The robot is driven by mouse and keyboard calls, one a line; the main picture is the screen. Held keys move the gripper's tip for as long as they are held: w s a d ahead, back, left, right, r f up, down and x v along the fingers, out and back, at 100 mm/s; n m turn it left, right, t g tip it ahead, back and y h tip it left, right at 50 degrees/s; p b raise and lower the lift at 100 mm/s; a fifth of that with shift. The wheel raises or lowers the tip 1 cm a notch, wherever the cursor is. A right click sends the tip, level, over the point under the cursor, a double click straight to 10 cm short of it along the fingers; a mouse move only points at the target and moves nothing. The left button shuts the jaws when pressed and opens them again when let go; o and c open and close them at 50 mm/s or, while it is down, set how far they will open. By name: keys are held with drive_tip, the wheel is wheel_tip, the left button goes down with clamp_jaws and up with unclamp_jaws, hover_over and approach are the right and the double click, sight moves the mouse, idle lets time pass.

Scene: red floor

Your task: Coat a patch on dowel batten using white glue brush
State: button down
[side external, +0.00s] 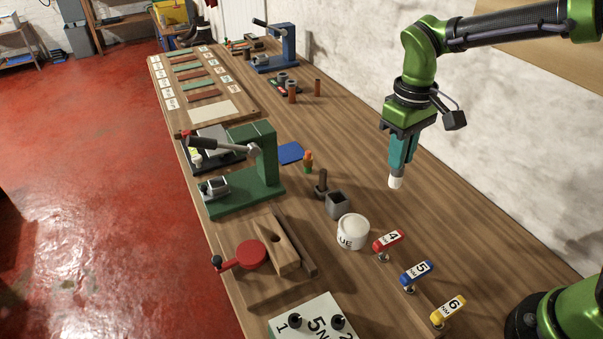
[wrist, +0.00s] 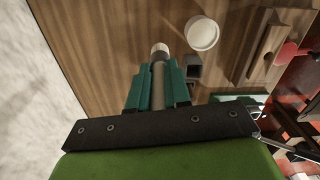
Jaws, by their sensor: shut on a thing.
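My gripper (side external: 402,158) is teal and shut on the white glue brush (side external: 396,183), held pointing down above the bench's right side. In the wrist view, my gripper (wrist: 157,95) grips the brush's grey handle, and the pale brush tip (wrist: 160,48) shows beyond the fingers. The white glue pot (side external: 352,233), its label partly readable, stands below and left of the brush; it also shows in the wrist view (wrist: 202,34). A pale wooden block with a dark hole (side external: 277,243), possibly the dowel batten, sits in a fixture beside a round red part. I see no clear glue patch on it.
A dark square holder (side external: 338,204) stands behind the pot. Red, blue and yellow numbered handles (side external: 417,272) stand in front of it. A green press (side external: 258,170) is on the left.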

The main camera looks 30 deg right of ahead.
drive_tip(key=d+r+m, duration=0.2)
drive_tip(key=d, duration=0.6)
drive_tip(key=a+f+n, duration=0.1)
drive_tip(key=a, duration=3.1)
drive_tip(key=f, duration=0.8)
drive_tip(key=shift+w, duration=0.3)
drive_tip(key=shift+w+f, duration=0.2)
drive_tip(key=shift+w, duration=3.6)
drive_tip(key=shift+s, duration=3.6)
drive_tip(key=shift+s+r, duration=0.15)
drive_tip(key=shift+s, duration=0.1)
wheel_tip(320, 180, up, 8)
